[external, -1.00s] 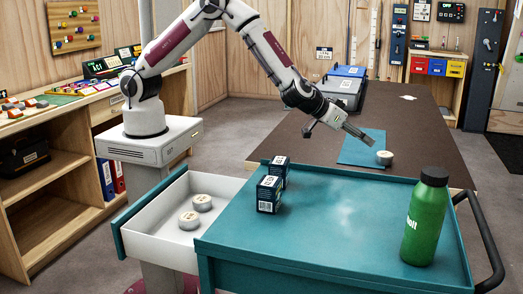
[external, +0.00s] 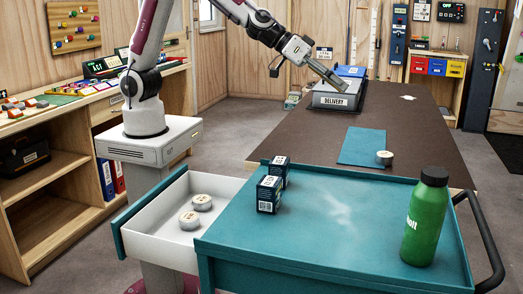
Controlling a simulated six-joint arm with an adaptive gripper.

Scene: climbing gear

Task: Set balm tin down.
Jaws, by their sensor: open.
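My gripper (external: 345,87) is open and empty, raised well away from this tin, in front of the grey delivery box in the picture. Two similar tins (external: 202,202) (external: 189,220) lie in the open white drawer (external: 160,248).
The teal cart top (external: 320,215) holds two dark small boxes (external: 269,194) and a green bottle (external: 425,217). The grey delivery box (external: 333,101) stands at the table's far left. The brown table (external: 430,130) is mostly clear.

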